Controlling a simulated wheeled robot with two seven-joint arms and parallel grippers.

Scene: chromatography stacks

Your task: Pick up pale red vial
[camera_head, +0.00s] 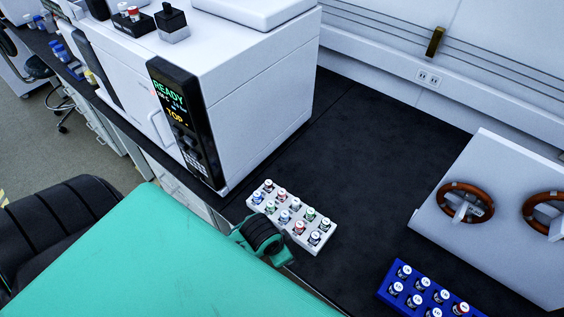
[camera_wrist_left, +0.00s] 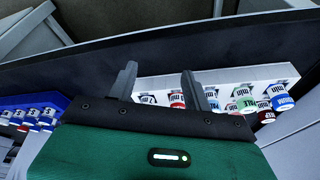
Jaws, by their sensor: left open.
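A white rack (camera_head: 303,242) holds several small vials with white caps and coloured bands on the dark bench. Red-banded vials stand in it, one near the back (camera_head: 282,194) and one nearer the front right (camera_head: 300,227). I cannot tell which is the pale red one. In the left wrist view a red vial (camera_wrist_left: 177,99) shows between the open fingers of my left gripper (camera_wrist_left: 159,69), beyond them, and another red one (camera_wrist_left: 266,116) is to the right. In the head view the left gripper (camera_head: 265,240) is at the rack's near left edge. Nothing shows in its grip. My right gripper is out of view.
A blue rack (camera_head: 383,293) with several vials is at the lower right. A large white instrument (camera_head: 255,100) stands behind the white rack. A white unit with brown ring handles (camera_head: 485,170) is at the right. The bench between is clear.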

